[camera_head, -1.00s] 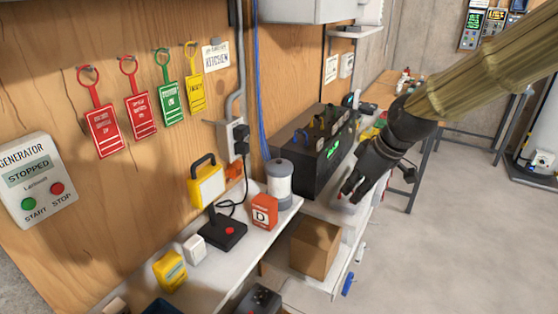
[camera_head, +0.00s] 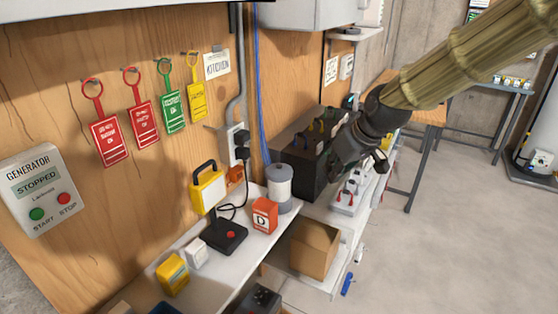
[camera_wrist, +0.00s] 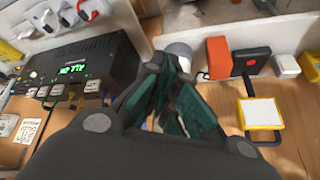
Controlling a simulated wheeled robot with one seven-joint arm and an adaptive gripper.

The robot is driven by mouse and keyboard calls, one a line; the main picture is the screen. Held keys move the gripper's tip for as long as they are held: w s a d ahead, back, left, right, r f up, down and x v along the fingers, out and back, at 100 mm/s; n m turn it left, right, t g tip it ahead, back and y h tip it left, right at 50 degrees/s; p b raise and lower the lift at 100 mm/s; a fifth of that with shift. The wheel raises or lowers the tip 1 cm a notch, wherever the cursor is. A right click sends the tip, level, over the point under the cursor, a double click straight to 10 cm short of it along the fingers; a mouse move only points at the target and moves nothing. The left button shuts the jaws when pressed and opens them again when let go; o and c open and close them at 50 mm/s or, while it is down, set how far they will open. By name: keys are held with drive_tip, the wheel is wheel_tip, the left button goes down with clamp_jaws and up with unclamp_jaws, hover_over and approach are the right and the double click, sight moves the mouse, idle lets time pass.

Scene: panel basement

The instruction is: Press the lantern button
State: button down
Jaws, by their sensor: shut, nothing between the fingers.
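A yellow lamp with a white panel and black handle (camera_head: 207,187) stands against the wooden panel; it also shows in the wrist view (camera_wrist: 262,113). A grey-white lantern-like cylinder (camera_head: 279,187) stands on the shelf to its right. In the wrist view its top (camera_wrist: 178,52) is partly hidden behind my fingers. I cannot tell which of the two is the lantern. A black box with a red button (camera_head: 225,234) lies in front of the yellow lamp. My gripper (camera_head: 342,158) is shut and empty, right of the cylinder, in front of the dark power unit. Its fingers (camera_wrist: 167,100) show green pads.
The dark power unit (camera_head: 297,162) with a green display stands right of the cylinder. An orange box (camera_head: 264,215), a white block (camera_head: 196,251) and a yellow box (camera_head: 172,273) sit on the shelf. A cardboard box (camera_head: 313,249) is lower right. Open floor lies right.

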sight(282, 166)
drive_tip(key=w+a+r+m+t+y+p, duration=0.1)
drive_tip(key=w+a+r+m+t+p, duration=0.2)
drive_tip(key=a, duration=0.9)
drive_tip(key=w+r+m+p, duration=0.2)
drive_tip(key=w+r+m, duration=0.2)
drive_tip(key=w+r, duration=0.2)
drive_tip(key=shift+r+m+y, duration=0.15)
drive_tip(key=shift+m+y, duration=0.15)
drive_tip(key=shift+y, duration=0.1)
drive_tip(key=shift+f+b, duration=2.75)
drive_tip(key=shift+f, duration=1.65)
drive_tip(key=shift+f, duration=0.25)
drive_tip(key=shift+f, duration=0.2)
drive_tip(key=shift+f+b, duration=0.3)
drive_tip(key=shift+f, duration=0.1)
drive_tip(key=shift+r, duration=0.1)
drive_tip(key=shift+r+p, duration=0.6)
drive_tip(key=shift+r, duration=0.15)
